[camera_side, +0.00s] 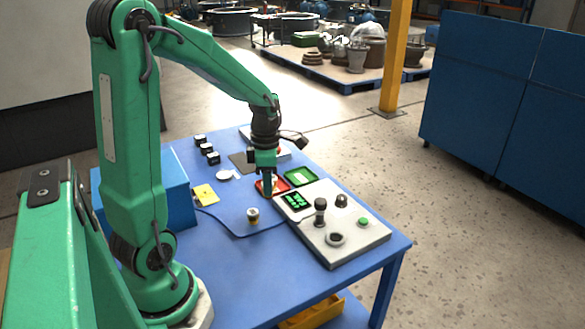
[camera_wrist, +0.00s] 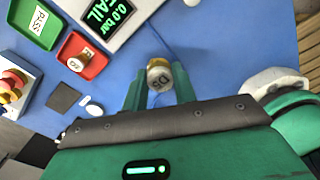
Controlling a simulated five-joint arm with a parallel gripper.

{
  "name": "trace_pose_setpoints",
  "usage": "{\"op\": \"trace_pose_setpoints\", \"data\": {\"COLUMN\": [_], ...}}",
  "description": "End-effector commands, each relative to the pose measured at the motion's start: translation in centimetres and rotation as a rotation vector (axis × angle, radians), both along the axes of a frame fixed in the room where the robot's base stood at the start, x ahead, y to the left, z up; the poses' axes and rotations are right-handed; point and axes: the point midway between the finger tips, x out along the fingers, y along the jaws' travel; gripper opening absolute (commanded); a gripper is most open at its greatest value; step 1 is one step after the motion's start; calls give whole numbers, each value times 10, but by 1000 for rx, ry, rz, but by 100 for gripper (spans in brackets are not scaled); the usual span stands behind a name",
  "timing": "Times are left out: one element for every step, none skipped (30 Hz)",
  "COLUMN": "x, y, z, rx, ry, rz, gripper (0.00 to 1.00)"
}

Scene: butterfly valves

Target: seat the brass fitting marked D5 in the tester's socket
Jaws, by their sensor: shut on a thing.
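My gripper (camera_wrist: 159,88) is shut on a brass fitting (camera_wrist: 159,76). In the side view my gripper (camera_side: 268,190) points down beside the red tray, and the held fitting is hard to make out there. The grey tester (camera_side: 355,243) stands to the right; a dark ring (camera_side: 336,239) at its front looks like the socket. Its display (camera_side: 296,200) reads FAIL and 0.0 bar in the wrist view. Another brass fitting (camera_side: 252,214) appears on the table, left of the tester.
A red tray (camera_wrist: 92,71) holds a fitting (camera_wrist: 76,64) with an unclear mark. A green PASS tray (camera_wrist: 36,22) lies beside it. On the tester stand a dark upright post (camera_side: 320,211), a knob (camera_side: 341,200) and a green button (camera_side: 363,221). A cable (camera_side: 230,231) crosses the table.

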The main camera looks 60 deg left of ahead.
Motion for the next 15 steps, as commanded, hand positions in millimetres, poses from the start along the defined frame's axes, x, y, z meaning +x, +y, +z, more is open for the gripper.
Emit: {"op": "trace_pose_setpoints", "data": {"x": [0, 0, 0, 0, 0, 0, 0, 0, 0, 0, 1, 1, 1, 1, 1], "y": [0, 0, 0, 0, 0, 0, 0, 0, 0, 0, 1, 1, 1, 1, 1], "z": [0, 0, 0, 0, 0, 0, 0, 0, 1, 1, 2, 4, 5, 8, 11], "rx": [1, 1, 0, 0, 0, 0, 0, 0, 0, 0, 1, 1, 2, 1, 2], "ry": [0, 0, -1, -1, -1, -1, -1, -1, -1, -1, -2, -3, -3, -4, -5], "rz": [0, 0, 0, 0, 0, 0, 0, 0, 0, 0, 0, 0, 0, 0, 0], "gripper": [2, 2, 2, 2, 2, 2, 2, 2, 2, 2, 2, 2, 2, 2, 2]}}
